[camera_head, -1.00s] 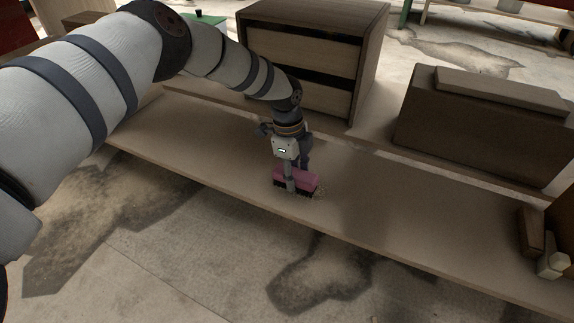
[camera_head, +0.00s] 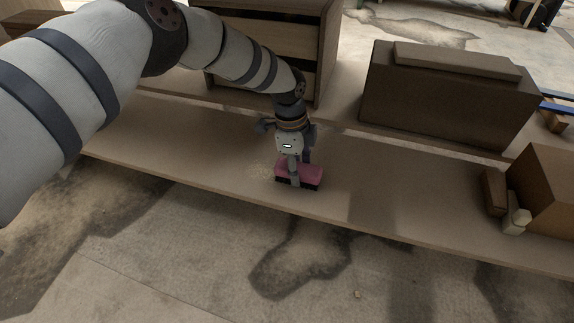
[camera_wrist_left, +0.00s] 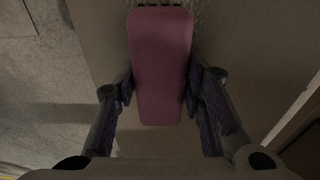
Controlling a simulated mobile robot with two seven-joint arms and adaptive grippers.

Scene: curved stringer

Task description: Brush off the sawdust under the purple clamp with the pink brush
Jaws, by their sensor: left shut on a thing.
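My left gripper (camera_head: 300,170) is shut on the pink brush (camera_head: 314,174), a block with dark bristles facing down. It holds the brush low over the long wooden board (camera_head: 380,205), near the front edge. I cannot tell whether the bristles touch the wood. In the left wrist view the brush (camera_wrist_left: 160,65) sits between the two fingers. A pale speckled patch of sawdust (camera_head: 261,171) lies on the board just left of the brush. Some of it shows at the top of the left wrist view (camera_wrist_left: 200,14). I see no purple clamp. My right gripper is not in view.
A drawer cabinet (camera_head: 325,50) stands behind my left arm. A brown box (camera_head: 440,95) stands at the back right. Another brown box (camera_head: 552,185) with small blocks (camera_head: 515,215) sits on the board's right end. The board between brush and blocks is clear.

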